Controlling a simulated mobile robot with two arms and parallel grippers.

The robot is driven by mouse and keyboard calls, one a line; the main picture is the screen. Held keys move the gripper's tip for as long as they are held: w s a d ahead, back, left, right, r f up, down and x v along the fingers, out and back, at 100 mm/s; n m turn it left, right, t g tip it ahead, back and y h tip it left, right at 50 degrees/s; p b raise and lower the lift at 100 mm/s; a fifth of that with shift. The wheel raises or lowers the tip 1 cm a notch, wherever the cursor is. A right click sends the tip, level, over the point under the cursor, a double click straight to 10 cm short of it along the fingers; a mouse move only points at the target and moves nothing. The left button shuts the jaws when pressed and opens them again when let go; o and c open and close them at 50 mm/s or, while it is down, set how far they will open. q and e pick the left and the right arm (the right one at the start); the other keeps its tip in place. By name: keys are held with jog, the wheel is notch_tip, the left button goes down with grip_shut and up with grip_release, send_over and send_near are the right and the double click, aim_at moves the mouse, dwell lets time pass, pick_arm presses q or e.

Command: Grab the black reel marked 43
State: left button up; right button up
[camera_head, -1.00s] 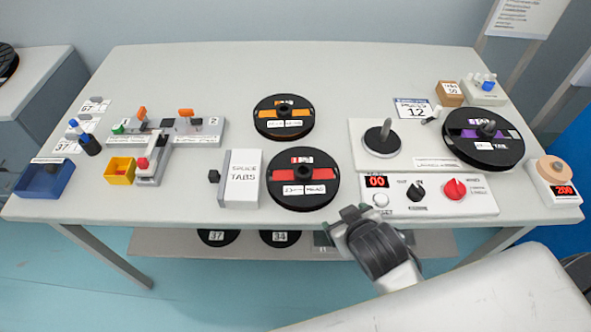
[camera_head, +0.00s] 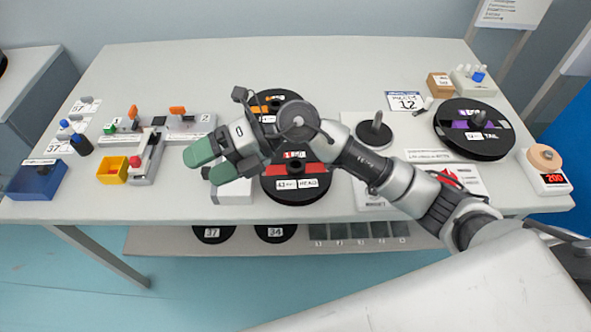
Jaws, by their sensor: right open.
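The black reel (camera_head: 318,190) has a red band and a white label that seems to read 43 and HEAD. It lies flat near the front middle of the table, its back part covered by my right arm. My right gripper (camera_head: 208,162), with green fingertips, is open and empty. In the picture it is left of this reel, over the white splice tabs box. It appears raised above the table. My left gripper is not in view.
A black reel with an orange band (camera_head: 262,100) lies behind, mostly hidden by my arm. A purple-banded reel (camera_head: 492,150) lies at the right. A bare spindle plate (camera_head: 374,134) stands between. Left are a splicing fixture (camera_head: 150,155) and yellow bin (camera_head: 112,172). The back table is clear.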

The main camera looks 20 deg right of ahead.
jog(key=w+d+f+n+h, duration=0.1)
jog(key=w+d+f+h, duration=0.35)
jog(key=d+h, duration=0.25)
jog(key=m+h, duration=0.2)
jog(key=h, duration=0.6)
send_over(296, 159)
jog(key=s, duration=0.2)
jog(key=shift+t, duration=0.4)
jog(key=shift+w+a+f+p, duration=0.1)
jog(key=shift+f+p, duration=0.2)
jog(key=shift+f, duration=1.4)
jog(key=shift+w+a+f+p, duration=0.1)
jog(key=shift+f+p, duration=0.25)
jog(key=shift+f, duration=1.4)
jog(key=shift+w+a+f+p, duration=0.1)
jog(key=shift+f+p, duration=0.2)
jog(key=shift+f, duration=1.4)
jog(key=shift+c, duration=0.5)
jog(key=c, duration=1.1)
jog(key=shift+o, duration=0.2)
jog(key=shift+r, duration=0.2)
